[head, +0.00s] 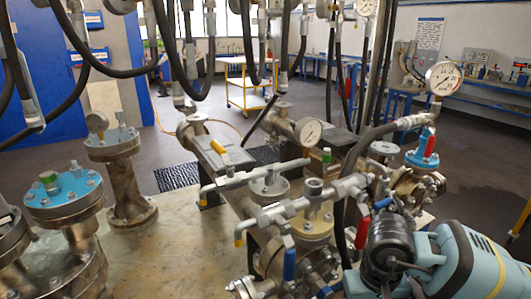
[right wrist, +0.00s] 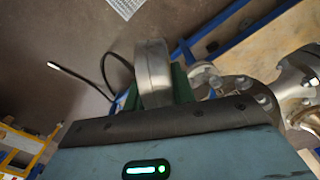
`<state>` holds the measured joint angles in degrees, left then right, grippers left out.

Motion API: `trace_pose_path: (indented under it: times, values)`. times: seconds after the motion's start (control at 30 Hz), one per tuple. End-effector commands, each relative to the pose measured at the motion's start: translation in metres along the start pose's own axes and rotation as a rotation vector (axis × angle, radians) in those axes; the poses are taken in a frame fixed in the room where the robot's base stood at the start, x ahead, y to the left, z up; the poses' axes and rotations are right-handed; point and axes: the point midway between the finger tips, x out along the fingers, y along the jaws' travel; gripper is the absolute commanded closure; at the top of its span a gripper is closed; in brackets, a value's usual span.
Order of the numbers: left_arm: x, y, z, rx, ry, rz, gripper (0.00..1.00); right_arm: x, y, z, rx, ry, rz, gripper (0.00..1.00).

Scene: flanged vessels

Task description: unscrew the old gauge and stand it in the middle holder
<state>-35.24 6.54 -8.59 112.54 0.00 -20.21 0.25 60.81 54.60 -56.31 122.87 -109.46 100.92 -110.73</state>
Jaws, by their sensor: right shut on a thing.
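My right gripper (right wrist: 155,95) shows in the right wrist view, its green fingers shut on a round metal body, apparently the old gauge (right wrist: 153,65) seen edge-on. Its dial face is turned away, and its lower part is hidden between the fingers. In the head view I cannot make out the right fingertips, and my left gripper is not in view. Several other dial gauges show in the head view: one at the right (head: 444,76), one near the middle (head: 309,132) and one at the top (head: 367,8). I cannot make out the middle holder.
Flanged piping with valves (head: 305,225) crowds the front middle. Blue-topped flanged vessels (head: 65,195) stand at the left. Black hoses (head: 110,65) hang across the top. A bare stretch of table (head: 165,240) lies between. A yellow trolley (head: 245,100) stands behind on the floor.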

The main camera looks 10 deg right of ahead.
Motion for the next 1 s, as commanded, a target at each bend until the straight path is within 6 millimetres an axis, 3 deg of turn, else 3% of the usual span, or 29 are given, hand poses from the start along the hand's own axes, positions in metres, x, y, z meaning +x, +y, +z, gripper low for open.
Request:
trace_pose_path:
  times: [0.1, 0.2, 0.57, 0.67, 0.9, 1.0]
  values:
    - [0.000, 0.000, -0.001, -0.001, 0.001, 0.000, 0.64, -0.011, -0.027, -0.003, -0.087, 0.004, -0.002, 1.00]
    - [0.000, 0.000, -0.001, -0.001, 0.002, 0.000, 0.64, -0.016, -0.040, -0.004, -0.134, 0.003, -0.002, 1.00]
    - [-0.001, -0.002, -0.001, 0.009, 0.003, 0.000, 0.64, -0.013, -0.049, -0.002, -0.169, -0.004, -0.002, 1.00]
    - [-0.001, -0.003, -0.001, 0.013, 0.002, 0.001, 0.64, 0.009, -0.049, 0.001, -0.163, -0.010, -0.003, 1.00]
    - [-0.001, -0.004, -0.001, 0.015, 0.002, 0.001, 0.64, 0.088, -0.046, 0.021, -0.158, -0.012, -0.005, 1.00]
    - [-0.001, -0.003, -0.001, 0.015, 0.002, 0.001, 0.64, 0.112, -0.044, 0.029, -0.162, -0.009, -0.003, 1.00]
